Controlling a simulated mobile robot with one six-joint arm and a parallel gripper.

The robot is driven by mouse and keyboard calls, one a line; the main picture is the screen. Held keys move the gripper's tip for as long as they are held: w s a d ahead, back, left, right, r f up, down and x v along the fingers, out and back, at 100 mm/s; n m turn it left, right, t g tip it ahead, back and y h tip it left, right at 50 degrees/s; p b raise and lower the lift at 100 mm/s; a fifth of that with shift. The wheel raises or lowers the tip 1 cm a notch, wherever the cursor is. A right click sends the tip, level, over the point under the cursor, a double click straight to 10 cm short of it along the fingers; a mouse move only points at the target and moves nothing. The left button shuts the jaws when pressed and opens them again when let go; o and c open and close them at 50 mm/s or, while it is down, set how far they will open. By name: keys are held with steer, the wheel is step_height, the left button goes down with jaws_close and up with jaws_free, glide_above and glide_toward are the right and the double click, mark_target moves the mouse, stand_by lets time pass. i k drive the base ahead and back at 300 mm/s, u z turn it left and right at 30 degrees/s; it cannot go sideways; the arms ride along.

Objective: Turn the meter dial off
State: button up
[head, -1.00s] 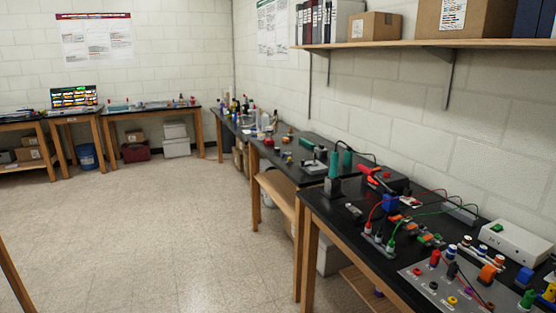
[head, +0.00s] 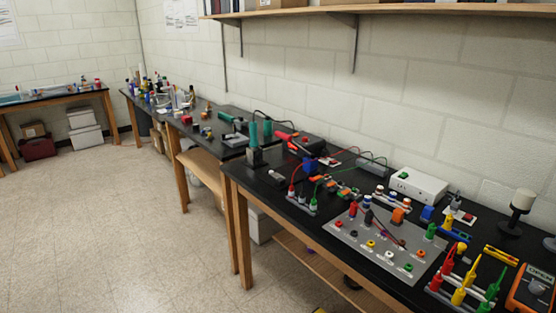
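An orange meter (head: 513,300) lies on the black bench top at the lower right corner of the head view, cut off by the picture's edge. My gripper is not in view.
The black bench (head: 262,188) runs along the right wall. A grey panel (head: 352,238) with coloured sockets, a white box (head: 418,186) and several coloured plugs (head: 463,285) stand left of the meter. A shelf (head: 370,8) hangs above. The floor (head: 110,235) at left is clear.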

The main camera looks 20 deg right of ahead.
mark_target(536, 287)
steer(key=u, duration=1.15)
steer(key=k, duration=0.1)
steer(key=z, duration=2.9)
steer(key=k, duration=0.6)
steer(key=u, duration=0.1)
steer(key=i, duration=0.6)
